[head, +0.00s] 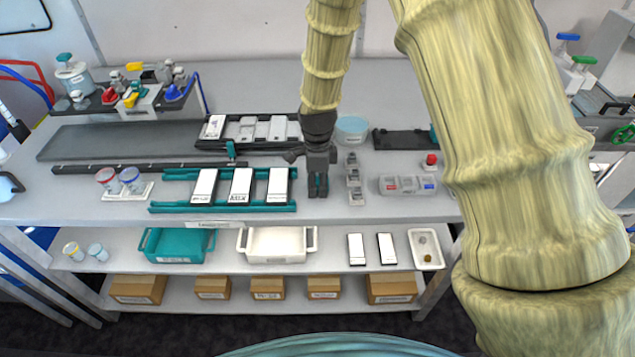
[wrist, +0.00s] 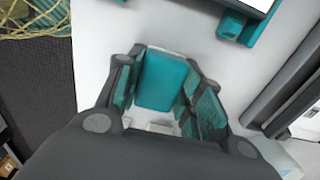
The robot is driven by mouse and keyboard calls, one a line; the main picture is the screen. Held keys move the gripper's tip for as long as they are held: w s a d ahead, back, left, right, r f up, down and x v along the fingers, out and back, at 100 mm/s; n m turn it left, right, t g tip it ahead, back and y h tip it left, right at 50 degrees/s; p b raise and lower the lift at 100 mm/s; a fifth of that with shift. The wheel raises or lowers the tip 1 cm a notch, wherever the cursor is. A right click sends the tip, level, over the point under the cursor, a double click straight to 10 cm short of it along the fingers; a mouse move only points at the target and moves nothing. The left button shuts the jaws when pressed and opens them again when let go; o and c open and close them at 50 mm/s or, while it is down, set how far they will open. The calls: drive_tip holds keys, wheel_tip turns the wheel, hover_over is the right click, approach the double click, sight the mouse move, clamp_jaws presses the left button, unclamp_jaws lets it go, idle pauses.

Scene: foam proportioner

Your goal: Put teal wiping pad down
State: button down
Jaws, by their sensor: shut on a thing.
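The teal wiping pad (wrist: 162,80) shows in the wrist view as a teal block with a pale edge, between the fingers of my gripper (wrist: 168,92). The fingers have teal inner faces and are closed on the pad. In the head view my gripper (head: 318,186) points down over the worktop (head: 100,206), between the teal rack with white devices and a column of small grey parts. The pad is mostly hidden by the fingers there. I cannot tell whether its underside touches the worktop.
The teal rack (head: 222,208) stands close left of my gripper, the grey parts (head: 355,180) close right. A grey organizer (head: 407,186) and a red button (head: 430,160) lie further right. A teal bin (head: 177,247) and white bin (head: 277,246) sit on the shelf below. The worktop's front edge is near.

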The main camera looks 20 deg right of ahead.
sight(317, 181)
drive_tip(key=shift+s+f, duration=0.1)
drive_tip(key=shift+f, duration=0.1)
drive_tip(key=c, duration=1.1)
unclamp_jaws()
drive_tip(key=shift+c, duration=0.2)
drive_tip(key=shift+o, duration=1)
drive_tip(key=shift+f, duration=0.1)
drive_tip(key=shift+w+r, duration=0.2)
drive_tip(key=shift+r, duration=0.4)
wheel_tip(317, 181, up, 12)
drive_tip(key=b, duration=0.3)
drive_tip(key=shift+f, duration=0.15)
